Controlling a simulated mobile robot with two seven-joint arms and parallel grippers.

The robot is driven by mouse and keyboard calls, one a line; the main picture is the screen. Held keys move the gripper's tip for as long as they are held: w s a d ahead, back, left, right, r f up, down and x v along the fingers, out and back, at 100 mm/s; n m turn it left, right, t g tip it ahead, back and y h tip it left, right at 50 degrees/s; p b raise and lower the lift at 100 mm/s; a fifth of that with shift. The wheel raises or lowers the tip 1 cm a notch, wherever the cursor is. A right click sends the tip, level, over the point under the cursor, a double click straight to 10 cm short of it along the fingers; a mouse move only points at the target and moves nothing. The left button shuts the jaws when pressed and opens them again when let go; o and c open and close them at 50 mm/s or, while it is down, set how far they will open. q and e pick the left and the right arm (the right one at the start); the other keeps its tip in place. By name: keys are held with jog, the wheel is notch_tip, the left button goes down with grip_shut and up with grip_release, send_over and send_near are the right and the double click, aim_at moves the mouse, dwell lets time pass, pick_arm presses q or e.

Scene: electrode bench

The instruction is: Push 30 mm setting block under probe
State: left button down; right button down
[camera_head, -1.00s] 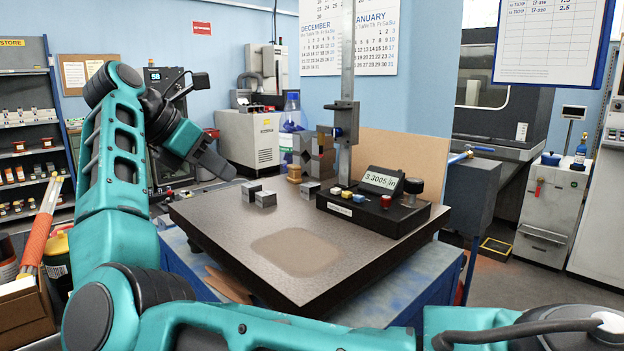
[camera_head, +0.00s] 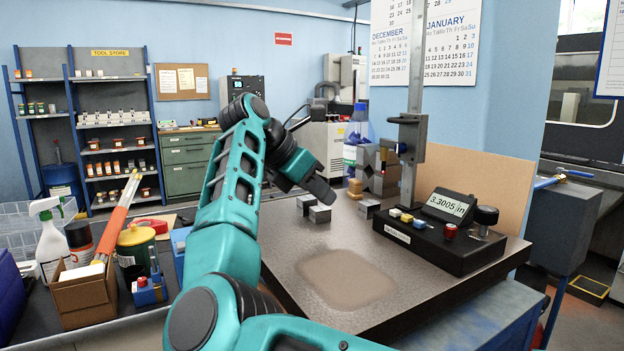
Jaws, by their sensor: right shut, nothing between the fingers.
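A height gauge stands at the back of the dark granite plate (camera_head: 290,262), with a metal column (camera_head: 415,80) and a carriage (camera_head: 410,138). The probe (camera_head: 383,158) seems to reach left from the carriage; its tip is hard to make out. Small grey metal blocks sit on the plate: one at the back left (camera_head: 306,203), one just in front of it (camera_head: 320,215), and one (camera_head: 368,209) nearer the column. I cannot read which is 30 mm. My right gripper (camera_head: 325,191) is shut and empty, just above and behind the two left blocks. My left gripper is out of view.
A black readout box (camera_head: 430,245) showing 3.3005 in stands right of the blocks. A brass-coloured piece (camera_head: 355,188) and a dark angular block (camera_head: 378,178) are at the back. The plate's front middle, around a worn patch (camera_head: 345,278), is clear.

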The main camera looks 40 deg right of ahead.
aim_at(372, 203)
jog(key=x, duration=0.4)
jog(key=d, duration=0.2)
jog(key=shift+s+d+r, duration=0.1)
jog(key=shift+s+d, duration=0.1)
jog(key=shift+d, duration=0.8)
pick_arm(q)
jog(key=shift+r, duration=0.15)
pick_arm(e)
jog(key=shift+d, duration=0.1)
jog(key=shift+s+d+p, duration=0.15)
jog(key=shift+d+p, duration=0.25)
jog(key=shift+d, duration=0.65)
jog(key=shift+s+d, duration=0.1)
jog(key=shift+d, duration=0.45)
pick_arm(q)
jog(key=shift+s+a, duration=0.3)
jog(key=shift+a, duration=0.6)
